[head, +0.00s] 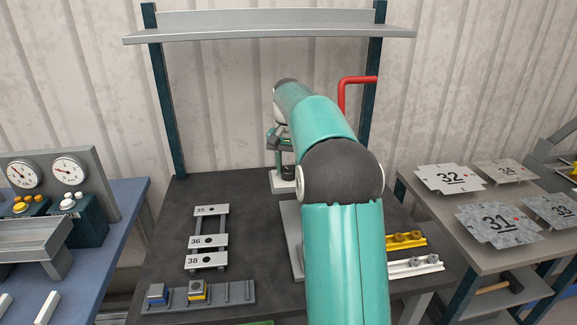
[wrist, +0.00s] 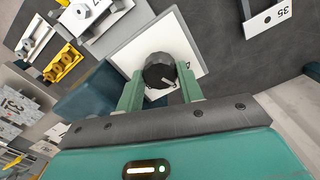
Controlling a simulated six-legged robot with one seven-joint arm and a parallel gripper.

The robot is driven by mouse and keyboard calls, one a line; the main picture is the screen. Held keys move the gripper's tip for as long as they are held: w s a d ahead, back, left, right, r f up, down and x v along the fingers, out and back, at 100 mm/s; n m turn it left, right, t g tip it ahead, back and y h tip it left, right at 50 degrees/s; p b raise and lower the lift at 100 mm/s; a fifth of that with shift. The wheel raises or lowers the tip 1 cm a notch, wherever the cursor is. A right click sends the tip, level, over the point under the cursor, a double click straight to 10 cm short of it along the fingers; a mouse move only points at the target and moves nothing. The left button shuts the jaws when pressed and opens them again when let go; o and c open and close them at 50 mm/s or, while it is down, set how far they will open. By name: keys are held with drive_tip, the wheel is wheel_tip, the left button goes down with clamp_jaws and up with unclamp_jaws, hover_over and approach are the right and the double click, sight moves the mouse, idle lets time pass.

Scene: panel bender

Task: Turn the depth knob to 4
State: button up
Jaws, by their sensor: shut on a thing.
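I cannot read any scale numbers around the knob.
Plates marked 35, 36 and 38 (head: 208,241) lie on the dark table left of my arm. A yellow rail (head: 405,241) and a white rail (head: 415,265) lie to its right. A red bent bar (head: 343,92) and an overhead shelf (head: 270,34) stand behind.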

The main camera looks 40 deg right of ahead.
sight(288, 169)
drive_tip(key=n, duration=0.7)
idle(0.6)
drive_tip(key=o, duration=1)
drive_tip(key=shift+r, duration=0.1)
wheel_tip(288, 169, up, 14)
